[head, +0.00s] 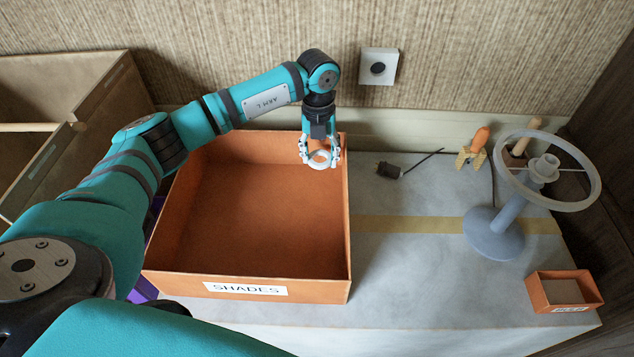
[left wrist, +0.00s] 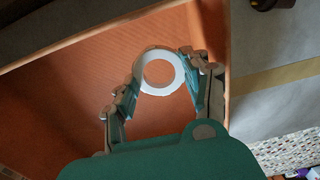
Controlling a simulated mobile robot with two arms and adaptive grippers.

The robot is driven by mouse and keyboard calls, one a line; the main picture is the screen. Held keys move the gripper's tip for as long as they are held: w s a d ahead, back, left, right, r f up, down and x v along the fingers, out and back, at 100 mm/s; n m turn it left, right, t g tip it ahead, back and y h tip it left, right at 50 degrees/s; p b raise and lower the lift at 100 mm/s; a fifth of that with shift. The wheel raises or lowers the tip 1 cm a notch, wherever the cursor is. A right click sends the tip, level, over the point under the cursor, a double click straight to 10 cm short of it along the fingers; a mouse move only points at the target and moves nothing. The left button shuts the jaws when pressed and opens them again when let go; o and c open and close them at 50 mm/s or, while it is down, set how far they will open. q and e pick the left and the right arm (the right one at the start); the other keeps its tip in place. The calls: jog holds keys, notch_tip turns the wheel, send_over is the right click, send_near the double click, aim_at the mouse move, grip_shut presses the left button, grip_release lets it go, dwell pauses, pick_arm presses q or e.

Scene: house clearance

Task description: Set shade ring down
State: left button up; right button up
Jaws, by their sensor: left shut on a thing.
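A small white shade ring (head: 320,159) is held between the fingers of my left gripper (head: 319,152). The ring also shows in the left wrist view (left wrist: 161,71), between the fingertips of the left gripper (left wrist: 160,85). The gripper points down at the back right corner of the orange box labelled SHADES (head: 322,291). The box's floor looks empty. The ring's exact height above that floor is hard to tell. My right gripper is not in view.
A grey-blue lamp stand (head: 495,233) with a large pale hoop (head: 591,196) stands at the right. A small orange box (head: 541,297) sits at the front right. A dark plug (head: 388,170) and orange-handled tool (head: 479,139) lie behind. The box's right wall is near the gripper.

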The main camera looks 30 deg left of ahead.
aim_at(320, 182)
pick_arm(q)
notch_tip(320, 182, down, 8)
jog(key=b, duration=0.4)
jog(key=shift+r, duration=0.35)
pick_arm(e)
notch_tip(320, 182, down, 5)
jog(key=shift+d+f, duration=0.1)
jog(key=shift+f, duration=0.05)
pick_arm(q)
jog(key=o, duration=1.4)
jog(key=shift+r, duration=0.3)
notch_tip(320, 182, up, 12)
jog(key=p, duration=0.8)
jog(key=shift+a+f+p, duration=0.15)
jog(key=shift+f+p, duration=0.1)
jog(key=shift+p, duration=0.15)
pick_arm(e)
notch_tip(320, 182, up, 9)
